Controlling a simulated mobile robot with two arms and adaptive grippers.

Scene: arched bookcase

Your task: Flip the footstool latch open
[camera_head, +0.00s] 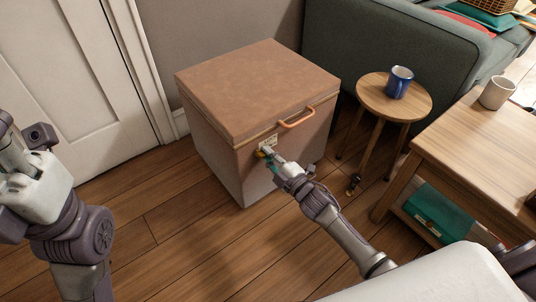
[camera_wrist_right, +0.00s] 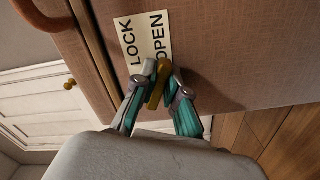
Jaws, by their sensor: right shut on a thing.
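The footstool (camera_head: 235,95) is a boxy brown chest with a padded, closed lid and an orange handle (camera_head: 297,118) on its front. A cream label (camera_wrist_right: 147,38) reading LOCK and OPEN is on its front face. The brass latch (camera_wrist_right: 158,86) is a small lever just by the label, nearer the word OPEN in the wrist view. My right gripper (camera_wrist_right: 161,72) is shut on the latch, with a fingertip on each side. In the head view it reaches the front below the lid, hiding most of the latch. My left arm is at the left edge; its fingertips cannot be made out.
A round stool (camera_head: 378,97) with a blue mug (camera_head: 398,82) stands right of the footstool. A wooden table (camera_head: 480,150) with a white mug (camera_head: 496,92) is farther right. A sofa (camera_head: 400,40) is behind and a white door (camera_head: 70,80) at left. Floor in front is clear.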

